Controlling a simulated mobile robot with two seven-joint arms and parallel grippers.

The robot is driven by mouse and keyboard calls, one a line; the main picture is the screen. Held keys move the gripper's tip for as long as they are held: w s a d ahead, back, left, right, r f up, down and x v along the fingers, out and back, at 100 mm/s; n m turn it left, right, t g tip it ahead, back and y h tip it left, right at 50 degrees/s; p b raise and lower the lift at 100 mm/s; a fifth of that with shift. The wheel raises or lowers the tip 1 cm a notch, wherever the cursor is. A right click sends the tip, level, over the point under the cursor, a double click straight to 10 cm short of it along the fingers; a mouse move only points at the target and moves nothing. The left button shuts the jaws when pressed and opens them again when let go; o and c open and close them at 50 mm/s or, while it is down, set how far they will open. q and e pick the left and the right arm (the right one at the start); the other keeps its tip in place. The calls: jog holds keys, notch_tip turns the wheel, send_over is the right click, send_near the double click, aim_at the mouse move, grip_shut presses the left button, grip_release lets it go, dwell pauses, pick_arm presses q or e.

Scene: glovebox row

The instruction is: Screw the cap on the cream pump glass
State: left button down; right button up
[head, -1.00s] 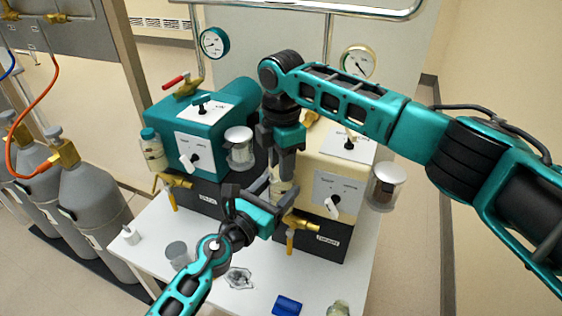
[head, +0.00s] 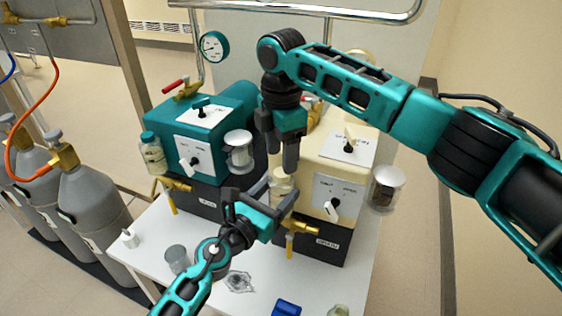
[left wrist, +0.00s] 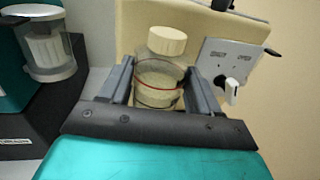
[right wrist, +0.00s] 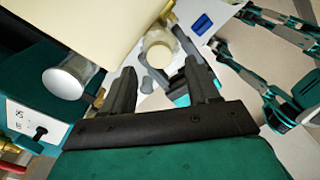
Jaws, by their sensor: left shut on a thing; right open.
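The cream pump (head: 325,165) stands at the right of the bench. Its glass (left wrist: 157,80), a clear jar with a red ring, is upright at the pump's left side. My left gripper (left wrist: 155,88) is shut on the glass, with a finger on either side. The cream cap (left wrist: 166,41) sits at the top of the glass; it also shows in the head view (head: 281,173) and the right wrist view (right wrist: 158,52). I cannot tell how tightly it sits. My right gripper (head: 282,157) is open above the cap, fingers pointing down, apart from it.
A teal pump (head: 200,135) stands on the left with a teal-capped jar (head: 152,155). Grey-lidded jars hang on both pumps (head: 240,155) (head: 388,190).

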aim_at(281, 167)
jog(key=shift+r, duration=0.3)
jog(key=shift+r, duration=0.1)
jog(key=shift+c, duration=0.3)
notch_tip(281, 167, up, 3)
jog(key=n, duration=0.3)
jog(key=shift+r, duration=0.15)
jog(key=shift+f, duration=4.05)
